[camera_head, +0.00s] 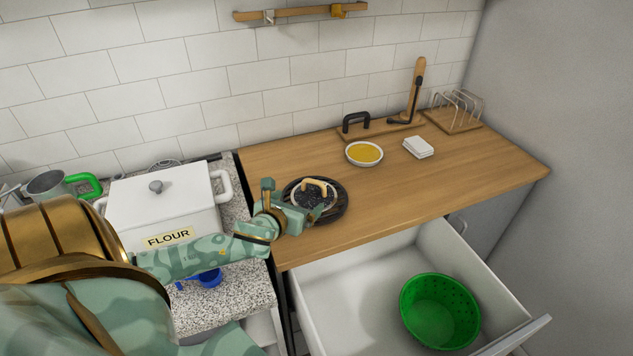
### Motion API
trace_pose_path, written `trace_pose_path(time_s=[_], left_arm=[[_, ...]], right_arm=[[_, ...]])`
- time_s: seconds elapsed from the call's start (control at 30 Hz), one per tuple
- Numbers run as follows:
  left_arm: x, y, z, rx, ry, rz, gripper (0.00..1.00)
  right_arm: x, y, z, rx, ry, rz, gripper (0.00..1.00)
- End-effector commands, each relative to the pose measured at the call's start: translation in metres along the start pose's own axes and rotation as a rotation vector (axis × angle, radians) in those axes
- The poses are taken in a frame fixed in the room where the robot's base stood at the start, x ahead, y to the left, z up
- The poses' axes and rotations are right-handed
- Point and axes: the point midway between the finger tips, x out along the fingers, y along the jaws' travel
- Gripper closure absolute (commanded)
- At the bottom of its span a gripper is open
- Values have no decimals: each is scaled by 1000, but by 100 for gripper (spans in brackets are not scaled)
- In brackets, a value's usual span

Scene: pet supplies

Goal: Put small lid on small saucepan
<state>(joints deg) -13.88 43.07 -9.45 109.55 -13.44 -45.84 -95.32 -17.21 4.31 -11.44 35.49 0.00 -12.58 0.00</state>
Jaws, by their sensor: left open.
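A small dark lid (311,200) with a wooden handle (315,185) lies on a round black trivet (343,207) on the wooden counter. My left gripper (296,201) is open at the left side of the lid, its fingers close to the lid's edge. I cannot tell whether they touch it. A grey pan (45,184) with a green handle, which looks like the small saucepan, stands at the far left. It is partly hidden behind my left arm, and I see no lid on it. My right gripper is not in view.
A white flour bin (163,208) stands between the pan and the lid. A bowl of yellow food (364,153), white stacked squares (418,147) and a rack (459,107) are at the back right. An open drawer (350,295) below holds a green basket (440,311). The counter's right front is clear.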

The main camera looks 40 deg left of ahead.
Motion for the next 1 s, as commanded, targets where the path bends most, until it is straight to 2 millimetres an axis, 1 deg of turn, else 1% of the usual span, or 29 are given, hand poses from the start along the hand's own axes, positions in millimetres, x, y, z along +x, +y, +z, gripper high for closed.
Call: trace_pose_path(time_s=[0.03, 0.13, 0.2, 0.3, 0.4, 0.47, 0.6, 0.73, 0.83, 1.0], left_arm=[[15, 0, -2, -1, -1, 2, 5], [40, 0, -3, -3, 0, 2, 5], [54, 0, -2, -2, -1, 1, 5], [67, 0, -2, -1, 0, 1, 5], [74, 0, -2, -1, 1, 1, 5], [79, 1, -1, -1, 0, 1, 5], [102, 3, -2, -3, 0, 1, 5], [120, 4, -2, -3, 1, 1, 5], [126, 4, -1, -1, 1, 0, 5], [126, 4, 0, 0, 1, 0, 5]], right_arm=[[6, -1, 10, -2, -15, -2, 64], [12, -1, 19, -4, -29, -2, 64], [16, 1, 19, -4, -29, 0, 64], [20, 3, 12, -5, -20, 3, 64], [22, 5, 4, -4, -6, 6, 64], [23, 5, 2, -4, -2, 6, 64], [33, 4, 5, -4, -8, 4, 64], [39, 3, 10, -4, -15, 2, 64], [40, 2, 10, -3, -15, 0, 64], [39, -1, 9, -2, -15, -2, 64]])
